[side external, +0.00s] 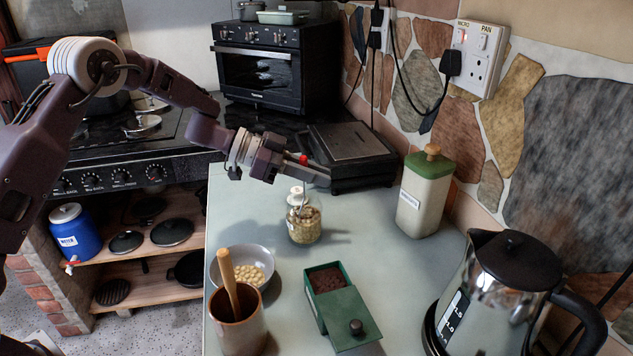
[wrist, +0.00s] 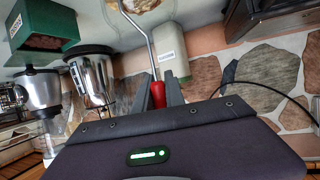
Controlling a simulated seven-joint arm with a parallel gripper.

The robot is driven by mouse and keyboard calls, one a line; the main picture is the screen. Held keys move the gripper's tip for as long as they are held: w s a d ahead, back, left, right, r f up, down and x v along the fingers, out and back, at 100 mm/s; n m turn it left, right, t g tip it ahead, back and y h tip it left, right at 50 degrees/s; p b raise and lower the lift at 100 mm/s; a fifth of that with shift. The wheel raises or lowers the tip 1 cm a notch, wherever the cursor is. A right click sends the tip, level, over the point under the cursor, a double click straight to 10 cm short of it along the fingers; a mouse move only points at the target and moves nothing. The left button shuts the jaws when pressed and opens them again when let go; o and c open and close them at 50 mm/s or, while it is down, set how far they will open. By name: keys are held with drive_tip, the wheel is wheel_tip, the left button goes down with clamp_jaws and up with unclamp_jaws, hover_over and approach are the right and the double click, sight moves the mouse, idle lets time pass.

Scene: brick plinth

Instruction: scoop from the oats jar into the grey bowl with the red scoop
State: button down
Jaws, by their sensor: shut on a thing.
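My gripper (side external: 318,176) is shut on the red handle of the scoop (side external: 303,159), above and beyond the jar. In the wrist view, the red handle (wrist: 158,94) stands between the two fingers (wrist: 160,88), and its thin metal shaft runs up toward the jar. The glass oats jar (side external: 304,225) stands upright on the counter, with pale flakes inside; it shows partly at the top of the wrist view (wrist: 150,6). The scoop's head is not clear, so I cannot tell whether it is inside the jar. The grey bowl (side external: 268,254) stands front left of the jar and holds pale round pieces.
A brown pot (side external: 240,330) with a wooden handle stands before the bowl. A green box (side external: 328,292) with dark contents lies front right of the jar. A green-lidded canister (side external: 425,195), black appliance (side external: 350,155) and steel kettle (side external: 500,290) stand around. Counter right of the jar is clear.

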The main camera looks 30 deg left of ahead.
wheel_tip(320, 180, up, 10)
drive_tip(key=shift+f, duration=0.2)
idle(0.6)
wheel_tip(320, 180, up, 5)
drive_tip(key=s+a+m+g, duration=0.1)
drive_tip(key=s+m+g, duration=1.15)
drive_tip(key=s, duration=0.55)
wheel_tip(320, 180, down, 12)
drive_tip(key=shift+s+r+g, duration=0.15)
drive_tip(key=shift+g, duration=0.3)
drive_tip(key=shift+a+n, duration=0.15)
drive_tip(key=shift+n, duration=0.1)
